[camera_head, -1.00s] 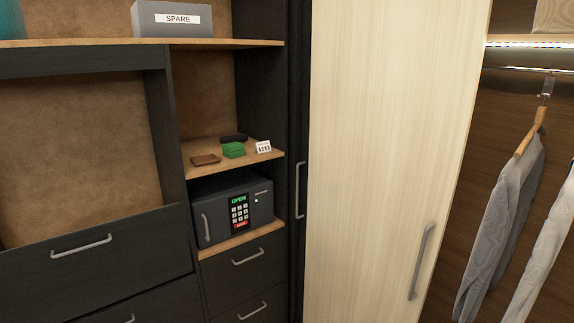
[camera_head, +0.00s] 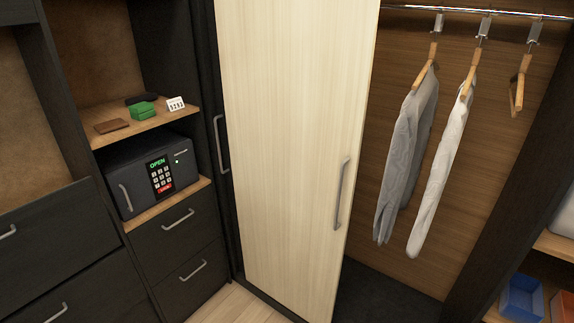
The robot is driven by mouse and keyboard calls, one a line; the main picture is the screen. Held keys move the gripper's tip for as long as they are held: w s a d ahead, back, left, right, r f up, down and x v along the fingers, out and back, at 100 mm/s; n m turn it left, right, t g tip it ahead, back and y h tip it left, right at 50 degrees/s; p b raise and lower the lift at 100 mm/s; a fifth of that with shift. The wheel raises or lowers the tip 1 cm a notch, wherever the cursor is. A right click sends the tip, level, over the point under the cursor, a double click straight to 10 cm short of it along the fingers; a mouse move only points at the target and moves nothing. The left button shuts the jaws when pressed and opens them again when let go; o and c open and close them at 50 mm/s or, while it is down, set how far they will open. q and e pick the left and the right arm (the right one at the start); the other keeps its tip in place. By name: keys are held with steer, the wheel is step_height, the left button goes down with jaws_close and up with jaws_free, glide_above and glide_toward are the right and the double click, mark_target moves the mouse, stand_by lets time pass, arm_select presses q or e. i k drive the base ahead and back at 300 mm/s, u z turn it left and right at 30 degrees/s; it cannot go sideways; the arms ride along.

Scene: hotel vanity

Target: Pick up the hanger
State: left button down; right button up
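Three wooden hangers hang from the rail in the open closet at the right. The left hanger (camera_head: 433,57) carries a grey garment (camera_head: 404,160). The middle hanger (camera_head: 474,72) carries a white garment (camera_head: 440,175). The right hanger (camera_head: 518,86) is bare. Each hangs by a metal hook piece near the rail. Neither of my grippers is in view.
A pale sliding door (camera_head: 290,150) with a grey handle stands left of the hanging clothes. A dark safe (camera_head: 152,174) reading OPEN sits in the left shelving, above drawers. A dark upright panel (camera_head: 515,170) borders the closet at right. Blue (camera_head: 522,298) and orange bins sit at lower right.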

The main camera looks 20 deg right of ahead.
mark_target(526, 60)
steer(key=u, duration=0.5)
steer(key=i, duration=2.05)
steer(key=z, duration=2.75)
